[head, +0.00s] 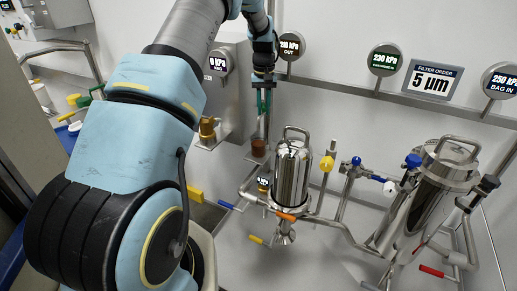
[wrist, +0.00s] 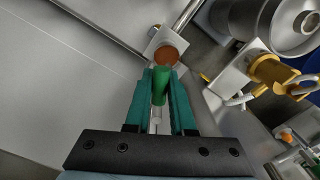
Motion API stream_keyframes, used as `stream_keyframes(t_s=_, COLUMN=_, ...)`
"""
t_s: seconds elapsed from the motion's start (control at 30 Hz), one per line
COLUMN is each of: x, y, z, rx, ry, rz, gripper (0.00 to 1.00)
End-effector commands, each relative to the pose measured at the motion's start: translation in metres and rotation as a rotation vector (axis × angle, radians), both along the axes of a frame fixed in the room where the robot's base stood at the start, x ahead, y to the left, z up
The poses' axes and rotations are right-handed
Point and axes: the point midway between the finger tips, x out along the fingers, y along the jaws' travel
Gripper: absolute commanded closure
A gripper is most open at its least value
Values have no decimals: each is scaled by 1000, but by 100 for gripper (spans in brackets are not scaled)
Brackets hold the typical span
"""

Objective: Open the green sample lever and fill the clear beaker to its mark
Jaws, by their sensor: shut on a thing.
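My gripper (head: 263,100) is upright by the back wall in the head view, its teal fingers pointing down. In the wrist view my gripper (wrist: 161,75) is shut on the green lever (wrist: 160,86), which lies between the fingers. A pale stem (wrist: 156,115) shows at the lever's near end. Just beyond the fingertips is a round brown thing (wrist: 166,56) on a small metal plate; it also shows below my gripper in the head view (head: 258,147). It may be the beaker holding brown liquid, but I cannot tell. No mark or liquid level can be read.
A steel filter vessel (head: 292,170) with pipes and coloured levers stands close on the right, and a larger tilted vessel (head: 425,200) is further right. Gauges and a "5 µm" sign (head: 430,80) are on the wall.

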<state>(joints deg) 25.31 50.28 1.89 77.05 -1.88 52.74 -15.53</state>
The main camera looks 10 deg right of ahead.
Motion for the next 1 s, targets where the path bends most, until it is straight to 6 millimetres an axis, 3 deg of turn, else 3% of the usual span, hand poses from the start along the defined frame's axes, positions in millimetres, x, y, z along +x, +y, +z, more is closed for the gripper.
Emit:
stream_keyframes(t_s=0.6, x=9, y=23, z=2, rx=0, ry=-4, rz=-469, gripper=100)
stream_keyframes(t_s=0.87, x=10, y=25, z=1, rx=1, ry=-3, rz=-520, gripper=100)
stream_keyframes(t_s=0.9, x=10, y=25, z=1, rx=1, ry=-3, rz=-520, gripper=76)
stream_keyframes(t_s=1.0, x=10, y=25, z=1, rx=1, ry=-3, rz=-519, gripper=64)
